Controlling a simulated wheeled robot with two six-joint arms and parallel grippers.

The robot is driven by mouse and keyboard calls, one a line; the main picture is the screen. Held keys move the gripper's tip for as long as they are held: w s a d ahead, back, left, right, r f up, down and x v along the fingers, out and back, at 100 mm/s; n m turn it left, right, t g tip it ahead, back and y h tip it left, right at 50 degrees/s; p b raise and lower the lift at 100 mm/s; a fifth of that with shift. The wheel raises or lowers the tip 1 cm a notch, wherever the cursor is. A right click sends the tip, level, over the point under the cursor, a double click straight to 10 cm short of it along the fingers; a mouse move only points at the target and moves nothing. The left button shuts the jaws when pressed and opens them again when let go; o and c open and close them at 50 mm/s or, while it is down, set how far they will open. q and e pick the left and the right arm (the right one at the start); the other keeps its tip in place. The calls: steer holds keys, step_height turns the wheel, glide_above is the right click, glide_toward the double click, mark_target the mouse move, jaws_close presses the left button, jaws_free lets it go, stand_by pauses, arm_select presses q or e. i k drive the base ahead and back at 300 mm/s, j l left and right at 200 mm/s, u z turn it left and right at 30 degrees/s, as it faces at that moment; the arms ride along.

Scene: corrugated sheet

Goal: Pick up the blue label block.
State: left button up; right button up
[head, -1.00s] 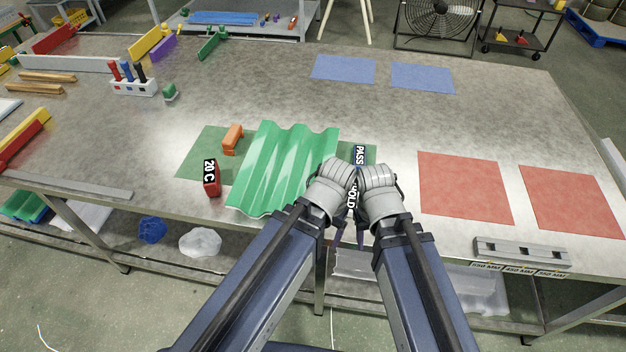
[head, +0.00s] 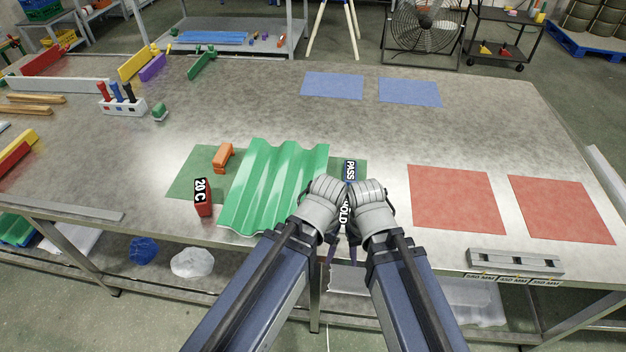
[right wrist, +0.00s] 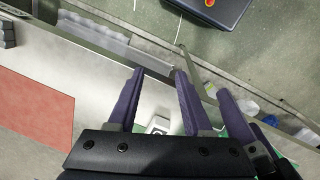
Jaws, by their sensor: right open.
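The block with the blue edge (head: 350,171) is marked PASS. It stands on the green mat to the right of the green corrugated sheet (head: 272,185), just beyond my wrists. A block marked HOLD (head: 343,214) shows in the narrow gap between my wrists, its lower part hidden. My right gripper (head: 353,254) points down near the table's front edge, mostly hidden behind its wrist. In the right wrist view, the right gripper (right wrist: 159,73) is open, with a small pale object (right wrist: 158,125) between its fingers. My left gripper (head: 331,254) shows only a purple fingertip.
A red block marked 20 C (head: 202,197) and an orange block (head: 223,157) stand left of the sheet on the green mat (head: 185,178). Two red mats (head: 455,198) lie right, two blue mats (head: 333,85) behind. A grey slotted bar (head: 515,261) sits at the front edge.

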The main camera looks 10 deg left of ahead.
mark_target(350, 176)
steer(key=i+u, duration=0.1)
steer(key=u, duration=0.25)
steer(key=i+l+u, duration=0.1)
steer(key=u, duration=0.25)
steer(key=i+u, duration=0.1)
steer(key=u, duration=0.25)
